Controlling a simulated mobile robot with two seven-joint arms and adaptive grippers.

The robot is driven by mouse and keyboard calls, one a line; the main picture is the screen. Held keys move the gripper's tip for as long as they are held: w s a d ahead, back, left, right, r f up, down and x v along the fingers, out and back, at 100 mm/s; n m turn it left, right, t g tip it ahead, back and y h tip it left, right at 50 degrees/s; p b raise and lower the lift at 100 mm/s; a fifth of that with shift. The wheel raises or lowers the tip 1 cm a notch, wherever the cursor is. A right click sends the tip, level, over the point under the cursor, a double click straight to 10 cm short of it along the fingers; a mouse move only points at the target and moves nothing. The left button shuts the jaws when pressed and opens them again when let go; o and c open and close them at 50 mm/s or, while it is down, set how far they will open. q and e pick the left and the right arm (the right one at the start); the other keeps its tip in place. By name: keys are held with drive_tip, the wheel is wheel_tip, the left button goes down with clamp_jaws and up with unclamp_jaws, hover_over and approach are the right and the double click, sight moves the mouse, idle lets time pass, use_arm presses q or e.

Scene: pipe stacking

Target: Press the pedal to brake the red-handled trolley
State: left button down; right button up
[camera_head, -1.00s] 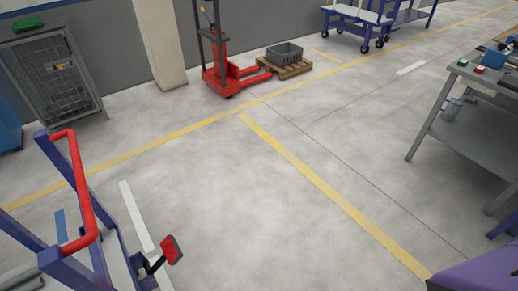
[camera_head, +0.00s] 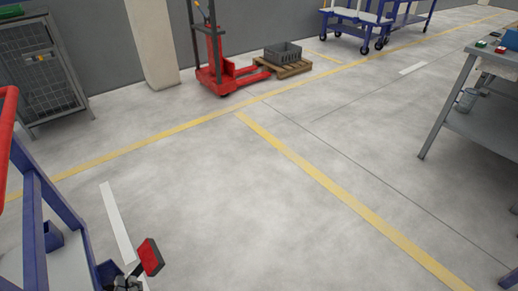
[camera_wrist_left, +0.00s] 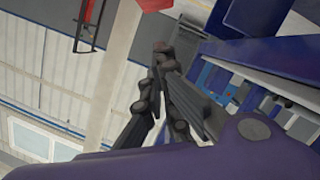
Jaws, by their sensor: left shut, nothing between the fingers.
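The blue trolley (camera_head: 34,240) stands at the left edge of the head view, partly cut off. Its red handle (camera_head: 7,135) shows only in part. The red pedal (camera_head: 150,257) sticks up at a tilt on a dark bracket at the trolley's lower right side. My left gripper (camera_head: 127,284) shows as a small dark shape at the bottom edge, just left of and below the pedal; I cannot tell whether they touch. In the left wrist view, its dark fingers (camera_wrist_left: 163,55) are shut and empty, beside blue trolley parts. My right gripper is out of view.
Open concrete floor lies right of the pedal. A red stacker (camera_head: 215,65) and a grey crate (camera_head: 283,52) on a pallet (camera_head: 293,69) stand at the back. A mesh cabinet (camera_head: 45,80) is back left; a workbench (camera_head: 485,130) stands right.

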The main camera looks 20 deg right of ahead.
use_arm(q)
drive_tip(key=shift+a, duration=0.15)
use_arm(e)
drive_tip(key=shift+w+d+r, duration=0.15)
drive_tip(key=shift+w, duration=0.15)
use_arm(q)
drive_tip(key=shift+w, duration=0.1)
drive_tip(key=b, duration=0.4)
hover_over(145, 267)
wheel_tip(145, 267, down, 5)
drive_tip(key=shift+f, duration=0.2)
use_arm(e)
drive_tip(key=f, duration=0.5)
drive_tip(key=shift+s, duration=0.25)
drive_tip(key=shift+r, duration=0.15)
